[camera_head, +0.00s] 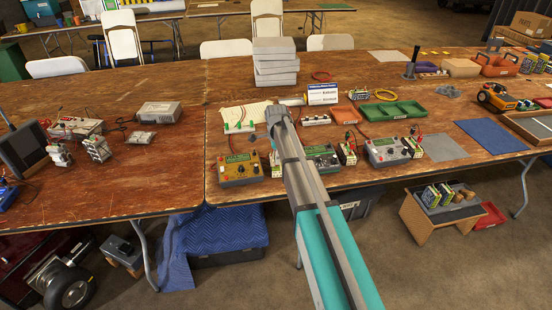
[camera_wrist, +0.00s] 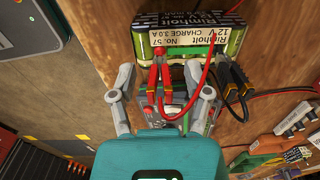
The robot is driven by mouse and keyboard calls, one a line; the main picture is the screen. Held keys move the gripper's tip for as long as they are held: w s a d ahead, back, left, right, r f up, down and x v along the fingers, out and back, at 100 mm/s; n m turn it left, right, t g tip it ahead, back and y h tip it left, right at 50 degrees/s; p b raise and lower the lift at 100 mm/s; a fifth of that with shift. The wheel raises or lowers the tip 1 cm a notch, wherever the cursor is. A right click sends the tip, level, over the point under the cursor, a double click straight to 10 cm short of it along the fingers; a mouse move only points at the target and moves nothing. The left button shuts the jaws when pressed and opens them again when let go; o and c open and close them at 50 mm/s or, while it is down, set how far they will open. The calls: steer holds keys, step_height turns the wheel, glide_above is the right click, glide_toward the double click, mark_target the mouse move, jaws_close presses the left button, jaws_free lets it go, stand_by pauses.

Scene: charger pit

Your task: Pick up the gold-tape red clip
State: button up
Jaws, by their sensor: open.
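In the wrist view a red clip (camera_wrist: 155,76) sits at the near edge of a green-and-black battery pack (camera_wrist: 190,42) labelled Rimholt 12 V. Its handles point toward my gripper, and a red cable loops off to its right. My gripper (camera_wrist: 158,70) is open, with one grey finger on each side of the red clip. The fingertips are close to the pack's edge; I cannot tell whether they touch the clip. In the head view my arm hides the gripper and this clip.
A black clip (camera_wrist: 236,80) is on the same pack, just right of my right finger. In the head view a charger box (camera_head: 240,168) stands left of my arm, and another charger (camera_head: 388,151) stands right.

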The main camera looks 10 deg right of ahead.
stand_by(0.4)
jaws_close()
steer(key=shift+r, duration=0.15)
step_height(320, 180, up, 3)
steer(key=p, duration=0.2)
steer(key=shift+f+p, duration=0.2)
steer(key=shift+p, duration=0.2)
steer(key=s+r+p, duration=1)
steer(key=s, duration=0.4)
steer(key=shift+a, duration=0.3)
steer(key=shift+r, duration=0.1)
